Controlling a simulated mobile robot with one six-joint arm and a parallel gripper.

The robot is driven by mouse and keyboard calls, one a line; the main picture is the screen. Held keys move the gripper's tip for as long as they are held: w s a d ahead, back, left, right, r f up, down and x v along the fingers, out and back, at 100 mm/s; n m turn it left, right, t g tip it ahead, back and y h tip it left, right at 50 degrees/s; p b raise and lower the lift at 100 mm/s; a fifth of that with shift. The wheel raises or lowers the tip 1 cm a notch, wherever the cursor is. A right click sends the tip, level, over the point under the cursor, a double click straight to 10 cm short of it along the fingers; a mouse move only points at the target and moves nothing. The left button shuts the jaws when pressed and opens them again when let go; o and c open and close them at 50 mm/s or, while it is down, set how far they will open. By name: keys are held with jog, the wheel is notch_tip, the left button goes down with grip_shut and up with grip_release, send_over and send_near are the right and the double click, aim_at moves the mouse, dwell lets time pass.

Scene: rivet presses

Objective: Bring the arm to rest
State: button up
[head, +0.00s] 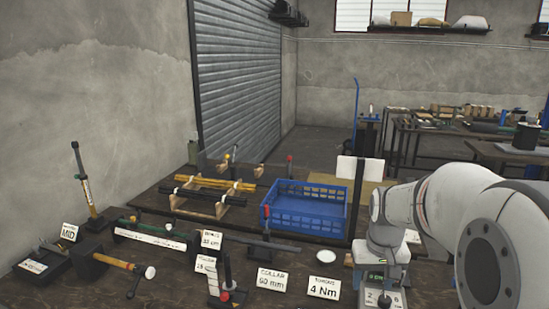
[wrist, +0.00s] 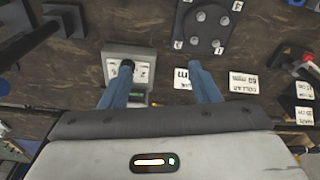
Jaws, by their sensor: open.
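My gripper (wrist: 160,68) shows in the wrist view with its two blue fingers spread apart and nothing held between them. It points down over the dark wooden bench. A grey block-like device (wrist: 116,64) with a white number label lies by the left finger, which partly covers it. My pale arm (head: 440,205) reaches in from the right in the head view, its wrist bent down over the bench's right front. The fingertips are not clear in that view.
A blue crate (head: 305,222) and a rack of yellow and black rods (head: 205,194) stand behind. Signs, including the 4 Nm card (head: 323,288) and collar card (head: 272,279), stand along the front. A dark plate with round studs (wrist: 208,28) lies near the gripper. Hand tools crowd the left.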

jog(key=s+a, duration=0.3)
jog(key=s, duration=0.5)
jog(key=s+a+r+t, duration=0.1)
jog(key=s+a, duration=0.3)
jog(key=s, duration=0.4)
jog(key=shift+a+r+n+t, duration=0.2)
jog(key=shift+n+t, duration=0.1)
jog(key=shift+n, duration=0.1)
